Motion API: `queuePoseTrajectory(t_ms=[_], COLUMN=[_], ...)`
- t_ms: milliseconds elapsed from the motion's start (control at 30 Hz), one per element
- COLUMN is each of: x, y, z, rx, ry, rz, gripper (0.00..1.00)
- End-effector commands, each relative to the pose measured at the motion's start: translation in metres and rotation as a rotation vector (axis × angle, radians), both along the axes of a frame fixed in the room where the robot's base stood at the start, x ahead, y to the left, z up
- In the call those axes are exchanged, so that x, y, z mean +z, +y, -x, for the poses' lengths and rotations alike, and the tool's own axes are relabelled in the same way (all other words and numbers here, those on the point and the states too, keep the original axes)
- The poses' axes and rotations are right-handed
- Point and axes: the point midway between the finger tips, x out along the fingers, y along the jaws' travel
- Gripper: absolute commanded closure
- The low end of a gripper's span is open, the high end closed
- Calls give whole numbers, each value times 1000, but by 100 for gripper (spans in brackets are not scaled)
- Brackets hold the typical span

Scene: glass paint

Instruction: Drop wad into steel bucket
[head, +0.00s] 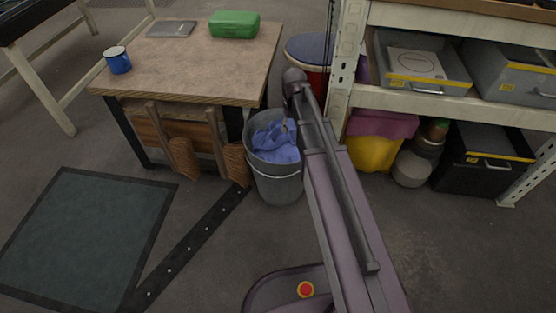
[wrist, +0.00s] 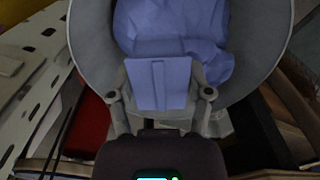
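The steel bucket (head: 278,186) stands on the floor between the wooden workbench and the shelf rack. A crumpled blue wad (head: 275,142) is inside its rim; it also fills the bucket mouth in the wrist view (wrist: 170,25). My gripper (wrist: 160,85) points into the bucket in the wrist view. Its two fingers flank a flat, block-like blue part of the wad and appear to touch it on both sides. In the head view my arm reaches over the bucket's right side and hides part of the rim. The bucket's bottom is hidden.
The workbench (head: 190,75) at left holds a blue mug (head: 117,60) and a green case (head: 234,24). The rack (head: 440,103) stands close on the right, with a yellow bin (head: 372,153) below. A dark mat (head: 85,235) lies at left; floor at lower right is clear.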

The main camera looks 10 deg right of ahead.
Motion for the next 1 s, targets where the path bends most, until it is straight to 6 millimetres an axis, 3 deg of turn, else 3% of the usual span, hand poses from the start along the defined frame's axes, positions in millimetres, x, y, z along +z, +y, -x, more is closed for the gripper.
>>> queuePoseTrajectory(t_ms=[33,100,667,1000], x=[0,0,2,21], y=[0,0,0,1], z=[0,0,0,0], rx=[0,0,1,1], ry=[0,0,0,0], rz=[0,0,0,0], gripper=[15,0,0,0])
